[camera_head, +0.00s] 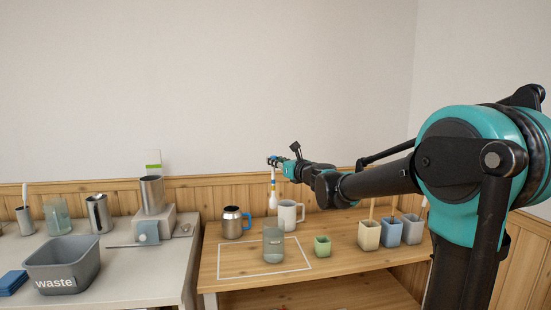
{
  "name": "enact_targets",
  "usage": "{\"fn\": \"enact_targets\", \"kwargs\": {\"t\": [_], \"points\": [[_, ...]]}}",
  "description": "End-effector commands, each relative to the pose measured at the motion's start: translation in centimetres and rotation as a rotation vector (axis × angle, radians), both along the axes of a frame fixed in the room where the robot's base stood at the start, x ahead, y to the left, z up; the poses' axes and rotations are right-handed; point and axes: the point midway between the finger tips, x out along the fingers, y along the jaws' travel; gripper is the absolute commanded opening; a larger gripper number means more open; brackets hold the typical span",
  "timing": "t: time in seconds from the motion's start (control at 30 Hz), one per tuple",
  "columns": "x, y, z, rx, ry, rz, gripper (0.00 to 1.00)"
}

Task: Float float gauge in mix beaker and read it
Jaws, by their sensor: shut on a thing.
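My gripper (277,161) is at the end of my arm, over the wooden table, and is shut on the float gauge (273,192). The gauge is a thin upright stem with coloured bands and a white bulb at its lower end. It hangs above a greenish clear beaker (273,245), which is probably the mix beaker and stands inside a white outlined rectangle on the table. The bulb appears above the beaker's rim, apart from it. I cannot tell the liquid level in the beaker.
A grey waste bin (62,265) and steel jars (98,213) stand on the left counter.

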Motion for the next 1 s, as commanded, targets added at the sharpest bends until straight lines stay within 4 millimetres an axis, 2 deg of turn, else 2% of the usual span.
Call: {"fn": "enact_targets", "kwargs": {"t": [1.0], "points": [[0.0,0.0,-7.4,0.000,0.000,0.000,0.00]]}}
